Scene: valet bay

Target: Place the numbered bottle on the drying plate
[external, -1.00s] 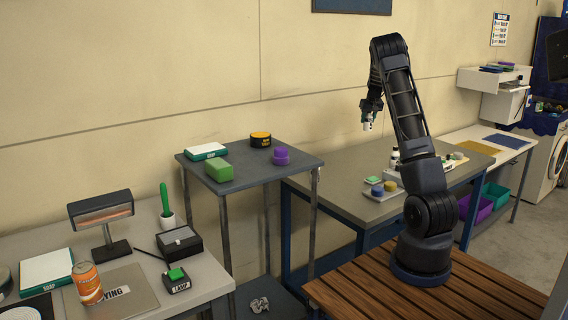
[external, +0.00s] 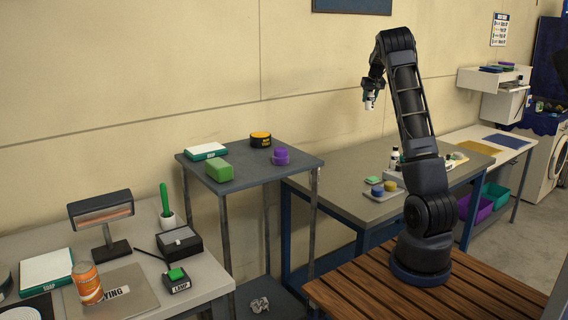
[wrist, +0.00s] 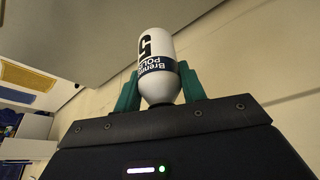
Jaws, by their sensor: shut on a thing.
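My gripper (external: 372,88) is shut on a white bottle (external: 369,101), held in the air above the grey bench. In the wrist view the bottle (wrist: 156,58) has a dark "5" and a dark blue band, and sits between my teal fingers (wrist: 160,88). The drying plate (external: 140,283) is a flat grey plate on the table at the far left, well away from my gripper. An orange can (external: 87,284) stands on its left part, and its label shows partly as "YING".
A dark grey stand (external: 240,185) with sponges and tins lies between. The grey bench (external: 345,165) holds another bottle (external: 394,159).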

